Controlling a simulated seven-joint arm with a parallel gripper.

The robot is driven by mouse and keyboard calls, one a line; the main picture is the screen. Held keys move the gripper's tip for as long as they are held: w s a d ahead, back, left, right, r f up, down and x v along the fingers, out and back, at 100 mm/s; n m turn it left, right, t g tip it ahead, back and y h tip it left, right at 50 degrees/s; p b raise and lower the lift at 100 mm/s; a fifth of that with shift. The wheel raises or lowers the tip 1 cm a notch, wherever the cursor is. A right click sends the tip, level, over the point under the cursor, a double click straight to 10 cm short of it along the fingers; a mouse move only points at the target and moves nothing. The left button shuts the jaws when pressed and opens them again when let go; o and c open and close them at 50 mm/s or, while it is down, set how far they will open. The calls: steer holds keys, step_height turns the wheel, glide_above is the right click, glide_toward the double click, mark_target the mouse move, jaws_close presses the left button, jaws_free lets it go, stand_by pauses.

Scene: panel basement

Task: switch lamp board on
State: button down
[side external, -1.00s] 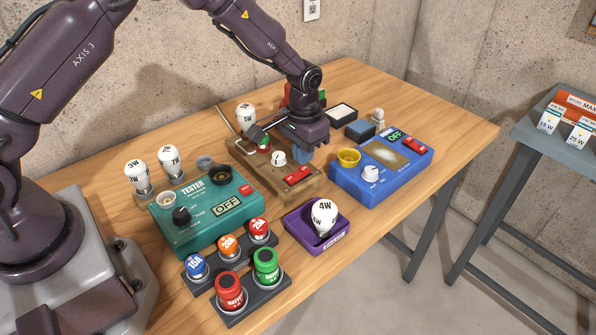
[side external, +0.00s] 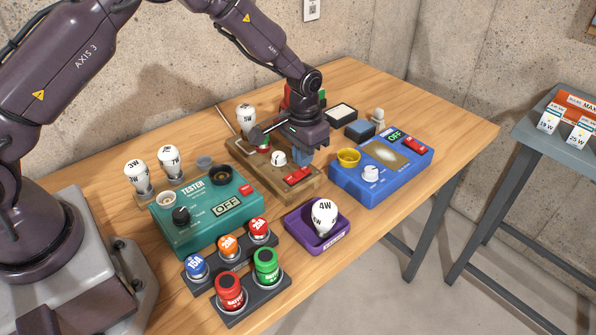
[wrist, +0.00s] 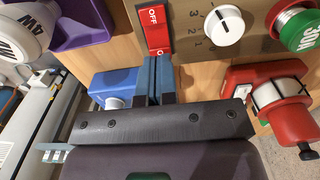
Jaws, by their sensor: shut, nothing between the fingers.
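The lamp board (side external: 268,178) is a wooden panel on the table with a 5W bulb (side external: 246,118) at its back left, a white dial knob (side external: 278,158) and a red rocker switch (side external: 298,175) near its front right. In the wrist view the red switch (wrist: 156,30) reads OFF, and the white knob (wrist: 223,26) is beside it. My gripper (side external: 300,155) is shut and empty, low over the board just behind the switch. In the wrist view its blue fingers (wrist: 158,75) are close to the switch's lower end; whether they touch it is unclear.
A green tester box (side external: 205,215) reads OFF at left. A purple tray (side external: 300,238) with a 4W bulb is in front. A red holder with a green 30A fuse (wrist: 298,30) is near the gripper.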

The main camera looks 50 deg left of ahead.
mark_target(303, 169)
steer(key=shift+f, duration=1)
stand_by(0.3)
steer(key=shift+r, duration=3.55)
steer(key=shift+s+f, duration=0.15)
steer(key=shift+s, duration=0.15)
steer(key=s, duration=0.3)
steer(key=shift+s+a+r+g, duration=0.1)
steer(key=shift+s+r+g, duration=0.1)
steer(key=shift+r+g, duration=0.2)
steer(key=s+a+r+t, duration=0.1)
steer(key=s+r+t, duration=0.5)
steer(key=s+r, duration=1.6)
steer(key=shift+s+a, duration=0.3)
steer(key=shift+s, duration=0.45)
